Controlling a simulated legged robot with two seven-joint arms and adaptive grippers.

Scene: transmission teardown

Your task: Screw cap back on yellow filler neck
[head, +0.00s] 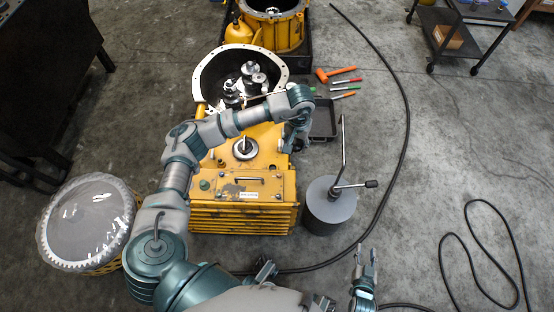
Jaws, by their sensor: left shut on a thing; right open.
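My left arm reaches over the yellow gearbox housing (270,205). My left gripper (293,140) points down at the housing's upper right edge. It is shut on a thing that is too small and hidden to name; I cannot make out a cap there. I cannot clearly tell a yellow filler neck; any neck beneath the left gripper is hidden by it. My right gripper (366,262) is open and empty, above bare floor at the lower right of the housing.
A grey cylinder with a lever pump (328,212) stands right of the housing. A dark tray (326,133), orange hammer (323,76) and several tools lie behind it. A clear-covered round basket (88,222) stands left. A black hose (407,110) crosses the floor.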

